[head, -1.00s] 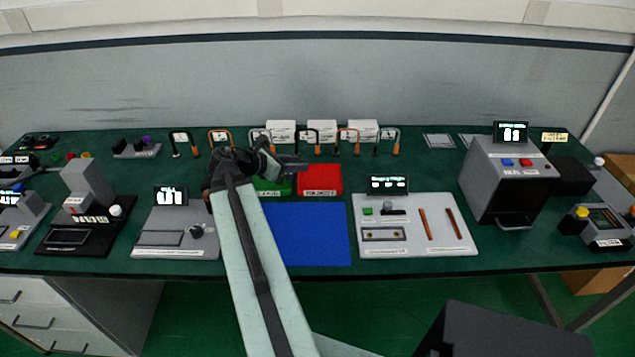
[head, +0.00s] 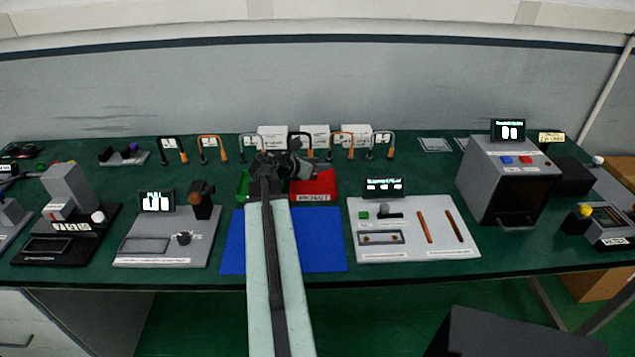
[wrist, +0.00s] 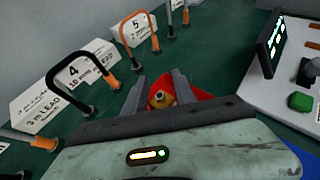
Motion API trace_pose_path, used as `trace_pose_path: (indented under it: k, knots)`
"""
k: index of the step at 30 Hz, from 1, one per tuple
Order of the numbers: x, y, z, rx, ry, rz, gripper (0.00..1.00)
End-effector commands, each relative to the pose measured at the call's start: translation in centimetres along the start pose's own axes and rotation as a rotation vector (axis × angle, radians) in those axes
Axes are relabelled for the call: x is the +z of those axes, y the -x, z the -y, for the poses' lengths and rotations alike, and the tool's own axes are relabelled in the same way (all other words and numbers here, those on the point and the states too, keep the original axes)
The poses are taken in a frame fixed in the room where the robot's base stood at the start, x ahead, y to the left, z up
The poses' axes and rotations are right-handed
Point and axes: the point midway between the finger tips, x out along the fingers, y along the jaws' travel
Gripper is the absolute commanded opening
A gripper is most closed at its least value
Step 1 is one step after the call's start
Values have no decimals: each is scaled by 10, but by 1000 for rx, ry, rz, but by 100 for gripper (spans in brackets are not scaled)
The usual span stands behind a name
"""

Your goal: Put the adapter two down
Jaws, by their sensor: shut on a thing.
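My gripper (head: 300,162) is over the back of the red tray (head: 328,187) in the head view, with my arm hiding part of the view. In the wrist view, its two fingers (wrist: 160,88) close on a small yellow-orange piece with a round top (wrist: 160,98), seemingly the adapter two. The red tray (wrist: 192,92) shows behind and around the piece. I cannot tell whether the piece touches the tray. Any label on it is not visible. In the head view the piece is too small or hidden to make out.
A green tray (head: 243,185) stands left of the red one, partly hidden by my arm. A blue mat (head: 325,240) lies in front, bare where visible. Numbered lead hoops (wrist: 75,62) stand behind the trays. A grey panel with a display (head: 415,240) is to the right.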

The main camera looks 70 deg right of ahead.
Motion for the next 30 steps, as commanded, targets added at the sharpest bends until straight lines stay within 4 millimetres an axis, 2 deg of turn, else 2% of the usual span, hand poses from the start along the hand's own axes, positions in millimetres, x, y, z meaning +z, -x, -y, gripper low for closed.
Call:
trace_pose_path:
  k: [8,19,20,21,30]
  knots:
    - [-35,-16,-1,0,0,0,0]
    - [-36,-16,-1,1,0,0,0]
    - [-35,-16,-1,1,0,0,38]
    - [-34,-16,-1,1,0,0,42]
    - [-33,-15,-1,1,1,0,42]
